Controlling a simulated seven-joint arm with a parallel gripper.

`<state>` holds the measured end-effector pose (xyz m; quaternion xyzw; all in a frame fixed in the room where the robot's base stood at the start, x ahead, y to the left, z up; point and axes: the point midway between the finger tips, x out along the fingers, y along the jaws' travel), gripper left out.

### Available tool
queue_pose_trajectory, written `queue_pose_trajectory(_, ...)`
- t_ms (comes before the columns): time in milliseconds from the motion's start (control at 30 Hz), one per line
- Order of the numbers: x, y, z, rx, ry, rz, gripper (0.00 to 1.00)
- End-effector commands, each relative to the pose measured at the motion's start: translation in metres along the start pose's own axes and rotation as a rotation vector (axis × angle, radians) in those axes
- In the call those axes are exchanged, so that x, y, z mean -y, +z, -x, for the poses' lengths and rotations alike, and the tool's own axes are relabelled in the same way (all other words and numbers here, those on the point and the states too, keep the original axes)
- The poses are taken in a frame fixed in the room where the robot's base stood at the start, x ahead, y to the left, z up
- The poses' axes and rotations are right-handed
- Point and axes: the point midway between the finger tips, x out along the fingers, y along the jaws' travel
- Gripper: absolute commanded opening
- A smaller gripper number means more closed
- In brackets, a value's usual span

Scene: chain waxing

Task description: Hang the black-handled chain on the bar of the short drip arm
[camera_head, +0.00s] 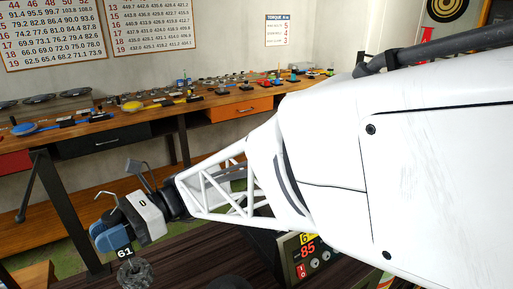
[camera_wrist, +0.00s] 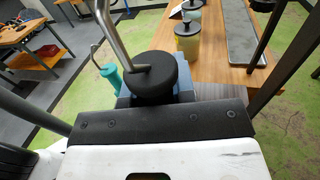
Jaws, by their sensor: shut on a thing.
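My gripper (camera_head: 112,238) is at the lower left of the head view, with blue fingertips. In the wrist view its fingers are shut on the round black handle (camera_wrist: 152,82). A bent metal hook (camera_wrist: 113,38) rises from the top of that handle; it also shows above the fingers in the head view (camera_head: 108,198). A dark bundled chain (camera_head: 135,273) with a black tag marked 61 (camera_head: 125,253) shows just below the gripper. Its link to the handle is hidden. I cannot make out the short drip arm or its bar in either view.
In the wrist view, a teal handle with a wire hook (camera_wrist: 114,76) stands just left of the black handle. A digital display (camera_head: 308,255) is below my arm.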

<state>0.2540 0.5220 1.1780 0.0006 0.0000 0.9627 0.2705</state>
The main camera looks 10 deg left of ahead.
Motion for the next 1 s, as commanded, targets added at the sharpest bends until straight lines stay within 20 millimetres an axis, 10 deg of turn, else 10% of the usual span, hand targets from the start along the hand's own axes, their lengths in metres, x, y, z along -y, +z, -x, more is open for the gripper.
queue_pose_trajectory(300,0.023,0.056,-0.003,-0.001,0.023,0.002,0.0)
queue_pose_trajectory(1000,0.026,0.061,-0.007,-0.001,0.026,0.001,0.0)
